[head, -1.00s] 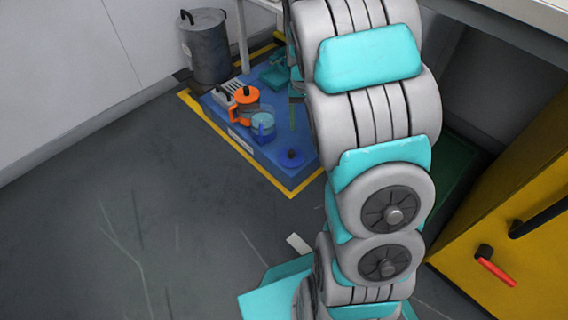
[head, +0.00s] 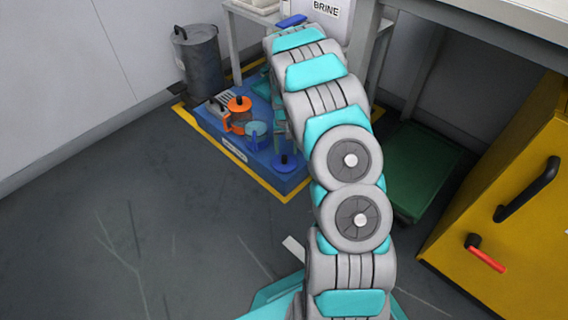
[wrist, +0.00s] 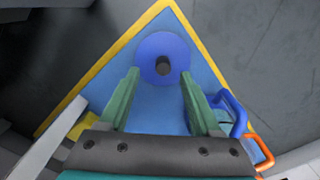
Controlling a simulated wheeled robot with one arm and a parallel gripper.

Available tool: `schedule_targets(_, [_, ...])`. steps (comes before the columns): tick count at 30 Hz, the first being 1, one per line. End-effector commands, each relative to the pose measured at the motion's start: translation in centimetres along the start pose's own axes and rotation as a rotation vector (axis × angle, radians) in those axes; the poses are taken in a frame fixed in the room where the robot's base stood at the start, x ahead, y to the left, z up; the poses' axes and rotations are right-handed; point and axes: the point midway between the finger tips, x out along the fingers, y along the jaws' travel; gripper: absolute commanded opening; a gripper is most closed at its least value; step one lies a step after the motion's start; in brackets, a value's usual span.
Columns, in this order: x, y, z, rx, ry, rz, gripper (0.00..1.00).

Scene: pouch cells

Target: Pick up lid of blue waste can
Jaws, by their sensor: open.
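The round blue lid (head: 284,164) with a dark knob lies on the blue platform near its front corner. In the wrist view the lid (wrist: 145,48) is ahead, roughly centred between my fingertips and beyond them. My gripper (wrist: 158,83) is open, its two green fingers spread with nothing between them. In the head view my arm hides most of the gripper. The blue can (head: 256,135) stands uncovered on the platform, left of and behind the lid. A blue handle (wrist: 238,115) shows in the wrist view, right of my right finger.
An orange can (head: 238,113) stands beside the blue can on the yellow-edged platform (head: 266,182). A dark grey bin (head: 201,62) is behind, by the wall. A yellow cabinet (head: 510,190) is at right. The floor in front is clear.

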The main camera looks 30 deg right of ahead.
Motion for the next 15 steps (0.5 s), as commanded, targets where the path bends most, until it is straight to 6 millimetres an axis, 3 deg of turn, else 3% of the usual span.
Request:
schedule_targets(9, [4.2, -0.5, -0.4, -0.001, -0.001, 0.000, 0.65])
schedule_targets(15, [4.9, -0.6, -0.5, 0.000, 0.001, -0.001, 0.65])
